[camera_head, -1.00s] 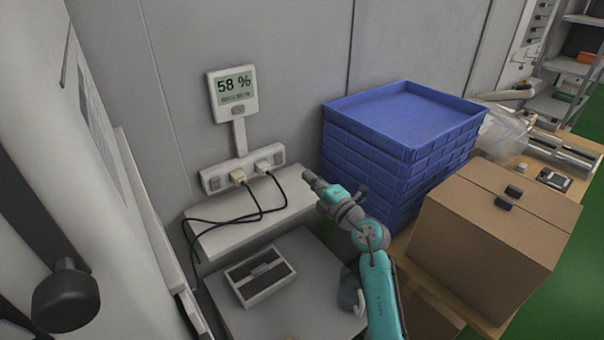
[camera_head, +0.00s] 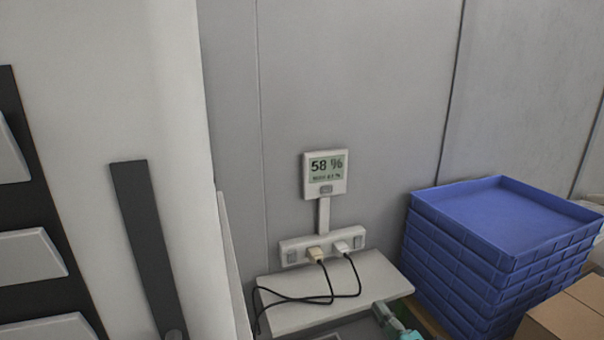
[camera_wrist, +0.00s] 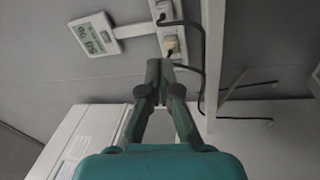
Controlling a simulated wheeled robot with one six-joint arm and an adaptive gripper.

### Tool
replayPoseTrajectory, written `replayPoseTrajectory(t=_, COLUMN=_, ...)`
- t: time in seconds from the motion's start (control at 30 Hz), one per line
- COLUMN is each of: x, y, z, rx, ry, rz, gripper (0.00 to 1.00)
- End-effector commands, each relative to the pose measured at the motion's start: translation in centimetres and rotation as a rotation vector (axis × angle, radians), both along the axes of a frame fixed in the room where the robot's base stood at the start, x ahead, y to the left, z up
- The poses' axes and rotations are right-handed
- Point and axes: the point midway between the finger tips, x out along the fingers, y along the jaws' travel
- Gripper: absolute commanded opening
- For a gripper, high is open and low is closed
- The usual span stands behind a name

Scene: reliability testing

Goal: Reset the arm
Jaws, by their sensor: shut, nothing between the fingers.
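My gripper (camera_wrist: 159,68) shows in the wrist view, its two dark green fingers meeting at the tips with nothing between them. The tips point toward a wall socket strip (camera_wrist: 170,35) with plugs in it; I cannot tell how far apart they are. In the head view only a small teal piece of my arm shows at the bottom edge; the rest is out of the picture.
A wall display (camera_head: 326,174) reading 58 % hangs above the socket strip (camera_head: 322,247). Two black cables (camera_head: 300,299) run over a white ledge (camera_head: 380,280). Stacked blue trays (camera_head: 455,275) and a cardboard box (camera_head: 572,318) stand at right. A white cabinet (camera_head: 110,90) fills the left.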

Motion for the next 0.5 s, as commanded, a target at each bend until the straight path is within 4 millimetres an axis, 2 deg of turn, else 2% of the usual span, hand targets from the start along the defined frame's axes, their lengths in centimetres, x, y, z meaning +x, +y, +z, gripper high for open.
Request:
replayPoseTrajectory(t=0.03, x=-1.9, y=0.8, z=-1.3, rx=0.042, ry=0.010, rz=0.013, gripper=0.00)
replayPoseTrajectory(t=0.1, x=-4.4, y=1.6, z=-2.5, rx=0.104, ry=0.015, rz=0.025, gripper=0.00)
replayPoseTrajectory(t=0.3, x=-11.4, y=3.3, z=-5.1, rx=0.283, ry=0.043, rz=0.045, gripper=0.00)
replayPoseTrajectory(t=0.5, x=-18.4, y=4.1, z=-7.0, rx=0.462, ry=0.091, rz=0.036, gripper=0.00)
